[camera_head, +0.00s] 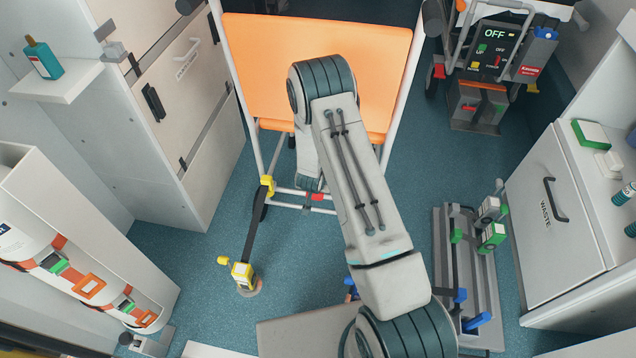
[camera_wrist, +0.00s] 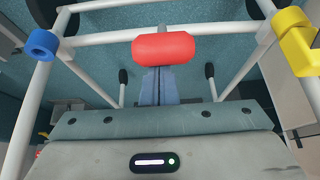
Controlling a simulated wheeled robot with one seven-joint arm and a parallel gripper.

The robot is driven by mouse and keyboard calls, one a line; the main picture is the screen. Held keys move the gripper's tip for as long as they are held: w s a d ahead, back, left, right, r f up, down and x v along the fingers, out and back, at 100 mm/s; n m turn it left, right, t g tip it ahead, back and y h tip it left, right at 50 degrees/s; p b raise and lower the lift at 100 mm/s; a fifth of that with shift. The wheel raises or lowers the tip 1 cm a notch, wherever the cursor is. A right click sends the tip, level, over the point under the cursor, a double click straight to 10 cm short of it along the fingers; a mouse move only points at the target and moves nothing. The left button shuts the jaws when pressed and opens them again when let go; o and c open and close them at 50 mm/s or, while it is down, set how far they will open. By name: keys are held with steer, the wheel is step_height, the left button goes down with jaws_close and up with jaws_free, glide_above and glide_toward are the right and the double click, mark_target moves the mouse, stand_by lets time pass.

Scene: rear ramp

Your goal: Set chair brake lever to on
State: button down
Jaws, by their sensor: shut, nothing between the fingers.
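The chair has an orange panel (camera_head: 250,60) and a white tube frame (camera_wrist: 100,40). A red grip, which looks like the brake lever (camera_wrist: 165,48), sits at the low crossbar; it also shows in the head view (camera_head: 316,196). My gripper (camera_wrist: 157,73) is shut and empty, its blue-grey fingers ending right at the red grip. I cannot tell whether they touch it. In the head view my arm hides much of the chair, and the fingertips are hard to make out. The lever's on or off marking is not readable.
A yellow clamp (camera_head: 267,184) on the chair's left side holds a dark strap running to a yellow floor anchor (camera_head: 242,274). A grey rack (camera_head: 481,270) with green and blue parts stands right of my arm. A waste cabinet (camera_head: 548,240) is farther right. Blue floor is open between.

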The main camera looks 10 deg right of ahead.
steer(key=shift+s+a+f+b, duration=0.2)
steer(key=shift+s+a+f, duration=0.1)
steer(key=shift+s, duration=0.3)
steer(key=shift+s+a+f+b, duration=0.2)
steer(key=shift+s+f, duration=0.1)
steer(key=shift+s, duration=0.3)
steer(key=s+f, duration=0.1)
steer(key=s+a+f+b, duration=0.1)
steer(key=s, duration=0.1)
steer(key=shift+a, duration=0.15)
step_height(320, 180, up, 5)
steer(key=w+p, duration=0.3)
steer(key=s+a+r+p, duration=0.1)
steer(key=s+a+r, duration=0.1)
steer(key=s, duration=0.5)
steer(key=shift+s+r, duration=0.3)
steer(key=shift+r, duration=0.15)
